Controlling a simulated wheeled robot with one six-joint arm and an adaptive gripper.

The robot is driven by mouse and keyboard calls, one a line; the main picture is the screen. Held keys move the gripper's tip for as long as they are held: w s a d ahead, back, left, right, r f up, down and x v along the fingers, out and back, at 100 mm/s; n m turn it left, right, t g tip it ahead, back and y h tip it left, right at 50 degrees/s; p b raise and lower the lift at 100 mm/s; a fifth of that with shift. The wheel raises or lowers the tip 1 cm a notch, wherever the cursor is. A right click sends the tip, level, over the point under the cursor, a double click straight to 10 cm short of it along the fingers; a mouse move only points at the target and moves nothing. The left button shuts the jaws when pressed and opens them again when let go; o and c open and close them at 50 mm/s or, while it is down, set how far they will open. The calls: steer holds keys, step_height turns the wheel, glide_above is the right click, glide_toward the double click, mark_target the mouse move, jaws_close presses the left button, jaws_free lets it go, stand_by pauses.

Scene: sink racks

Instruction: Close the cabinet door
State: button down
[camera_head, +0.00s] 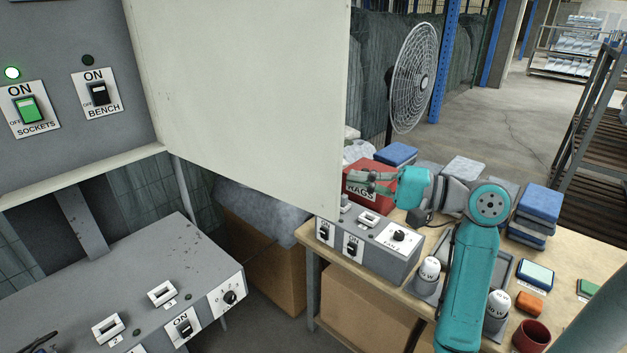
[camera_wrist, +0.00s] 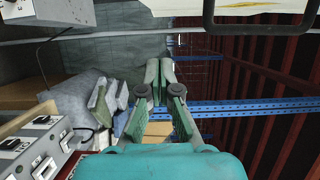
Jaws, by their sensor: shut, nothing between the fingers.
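The cabinet door (camera_head: 245,85) is a large cream panel in the head view. It stands wide open, swung out to the right from the grey cabinet (camera_head: 60,60) with the switches. My gripper (camera_head: 358,183) is just right of the door's lower free edge, with its fingers pointing left towards it. I cannot tell whether it touches the door. In the wrist view my gripper (camera_wrist: 159,70) has its fingers together, with nothing between them. A black handle (camera_wrist: 262,28) shows at the top right there.
A workbench (camera_head: 390,290) on the right holds a red rags box (camera_head: 365,187), a grey switch box (camera_head: 375,248), bottles, a red mug (camera_head: 531,335) and blue stacks. A grey switch panel (camera_head: 130,285) lies below the cabinet. A fan (camera_head: 413,78) stands behind.

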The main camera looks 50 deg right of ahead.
mark_target(300, 179)
steer(key=shift+w+a, duration=1.95)
steer(key=shift+w, duration=0.15)
steer(key=shift+w+a, duration=1.95)
steer(key=shift+w, duration=0.15)
